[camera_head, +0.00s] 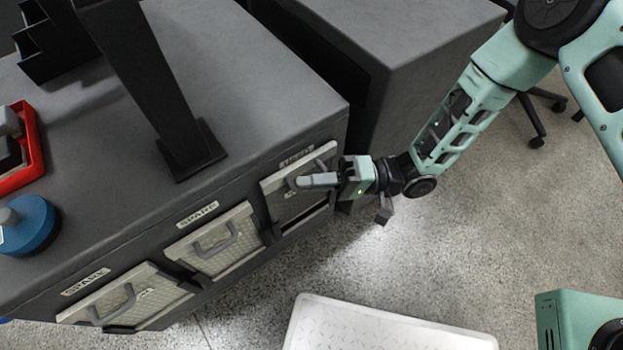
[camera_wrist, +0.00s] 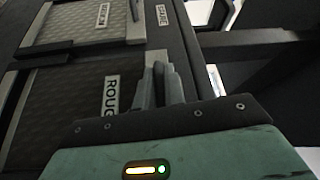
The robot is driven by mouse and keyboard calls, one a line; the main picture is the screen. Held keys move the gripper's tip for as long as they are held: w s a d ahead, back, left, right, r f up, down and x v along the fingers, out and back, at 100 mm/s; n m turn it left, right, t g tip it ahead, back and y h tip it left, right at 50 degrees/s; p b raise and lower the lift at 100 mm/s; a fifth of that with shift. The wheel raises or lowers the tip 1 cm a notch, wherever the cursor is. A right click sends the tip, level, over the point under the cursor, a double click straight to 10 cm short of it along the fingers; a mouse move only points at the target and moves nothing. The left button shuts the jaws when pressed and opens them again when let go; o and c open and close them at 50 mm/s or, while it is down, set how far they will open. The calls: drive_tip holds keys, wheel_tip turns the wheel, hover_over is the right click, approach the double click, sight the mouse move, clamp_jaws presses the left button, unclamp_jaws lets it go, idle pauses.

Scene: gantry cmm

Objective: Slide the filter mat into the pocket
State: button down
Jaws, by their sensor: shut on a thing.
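The filter mat (camera_head: 273,187) is a pale grey, textured panel in a frame. It is at the rightmost pocket (camera_head: 319,218) in the side of the dark grey base. It looks tilted, with a dark gap at its lower right; how deep it sits I cannot tell. My gripper (camera_head: 302,181) is at its right part, fingers pointing left, shut on its handle, which the fingers mostly hide. In the wrist view the closed fingers (camera_wrist: 158,82) lie beside a panel (camera_wrist: 70,108) marked "ROUGH".
Two more handled panels, (camera_head: 213,240) and (camera_head: 125,297), sit left under "SPARE" labels. A dark column (camera_head: 150,90), a red tray (camera_head: 36,150) and a blue round thing (camera_head: 30,228) stand on top. A grey block (camera_head: 400,45) is close behind. A pale flat panel (camera_head: 390,325) is below.

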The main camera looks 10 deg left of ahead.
drive_tip(key=shift+f, duration=0.15)
wheel_tip(320, 180, down, 2)
drive_tip(key=shift+f+b, duration=0.15)
drive_tip(key=shift+b, duration=0.75)
drive_tip(key=c, duration=1.4)
unclamp_jaws()
drive_tip(key=p+v, duration=0.2)
drive_tip(key=v, duration=1.5)
drive_tip(key=shift+d, duration=0.2)
drive_tip(key=shift+w, duration=0.1)
